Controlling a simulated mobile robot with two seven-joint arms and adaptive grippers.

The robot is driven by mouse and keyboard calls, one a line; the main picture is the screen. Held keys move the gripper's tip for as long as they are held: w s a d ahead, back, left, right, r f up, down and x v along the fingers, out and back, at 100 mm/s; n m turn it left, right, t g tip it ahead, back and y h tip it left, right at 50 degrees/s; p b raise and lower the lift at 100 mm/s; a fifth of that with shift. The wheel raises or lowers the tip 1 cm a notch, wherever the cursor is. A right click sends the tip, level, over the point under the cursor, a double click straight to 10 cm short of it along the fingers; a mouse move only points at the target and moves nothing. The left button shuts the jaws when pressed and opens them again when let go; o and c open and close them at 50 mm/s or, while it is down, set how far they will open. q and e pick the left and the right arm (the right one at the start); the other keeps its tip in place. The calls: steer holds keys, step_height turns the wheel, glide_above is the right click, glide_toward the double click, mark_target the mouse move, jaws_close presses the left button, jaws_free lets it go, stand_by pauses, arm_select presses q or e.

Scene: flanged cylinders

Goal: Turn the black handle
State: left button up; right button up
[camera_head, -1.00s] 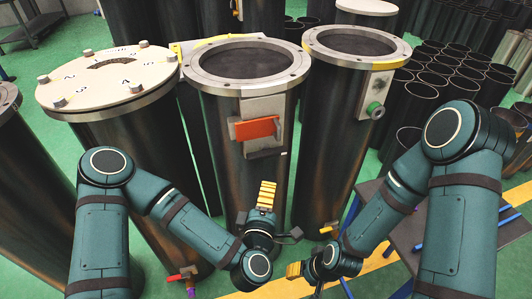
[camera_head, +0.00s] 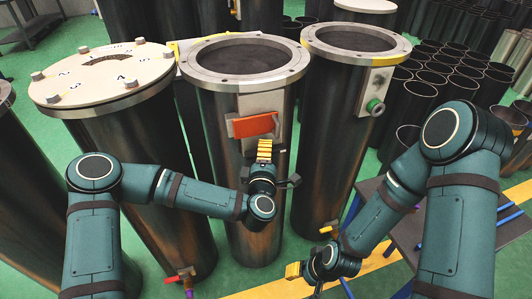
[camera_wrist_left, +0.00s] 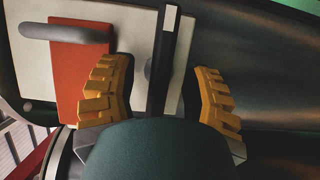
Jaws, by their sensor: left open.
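The black handle (camera_wrist_left: 168,65) is a dark straight bar with a pale end. It lies on the light plate beside the red block (camera_wrist_left: 80,75) in the left wrist view. In the head view that red block (camera_head: 254,125) is on the front of the middle cylinder (camera_head: 230,190), and my left gripper mostly hides the handle. My left gripper (camera_head: 264,150), with yellow finger pads, is just below the block. In the left wrist view its open fingers (camera_wrist_left: 162,95) appear on either side of the handle; contact is not clear. My right gripper (camera_head: 293,270) is low, away from the handle.
A cylinder with a bolted pale lid (camera_head: 105,75) stands left. Many black tubes (camera_head: 455,70) fill the back right. A grey table (camera_head: 410,240) is at right.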

arm_select(q)
steer(key=shift+w, duration=0.55)
steer(key=shift+d, duration=0.1)
steer(key=shift+s, duration=0.1)
jaws_close()
steer(key=shift+r, duration=0.15)
